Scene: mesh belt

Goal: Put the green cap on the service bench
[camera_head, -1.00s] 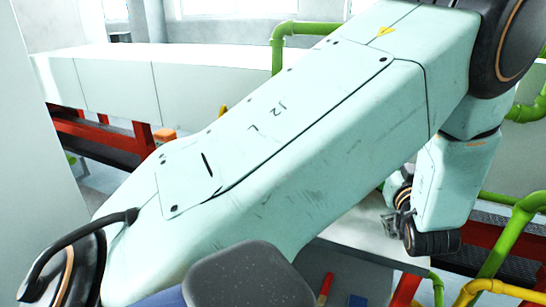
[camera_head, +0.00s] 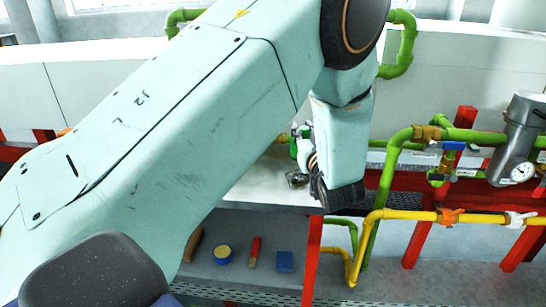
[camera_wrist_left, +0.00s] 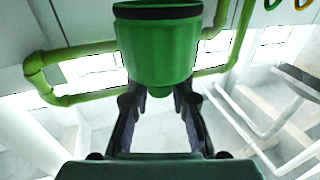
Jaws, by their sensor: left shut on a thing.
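The green cap (camera_wrist_left: 160,50) fills the upper middle of the left wrist view, with a dark band around its top. My left gripper (camera_wrist_left: 160,95) is shut on it, with a dark finger on each side of its narrow lower end. In the head view the left gripper (camera_head: 298,160) is partly hidden behind my own arm, above a pale bench top (camera_head: 265,188), which looks like the service bench. A small bit of green shows by the gripper there. I cannot tell the cap's height above the bench. My right gripper is not in view.
A tape roll (camera_head: 222,254), a red-handled tool (camera_head: 254,252) and a blue block (camera_head: 285,261) lie on the lower shelf. Green pipes (camera_head: 392,160) and a yellow pipe (camera_head: 400,214) run right of the gripper, near a metal canister (camera_head: 517,135) with a gauge.

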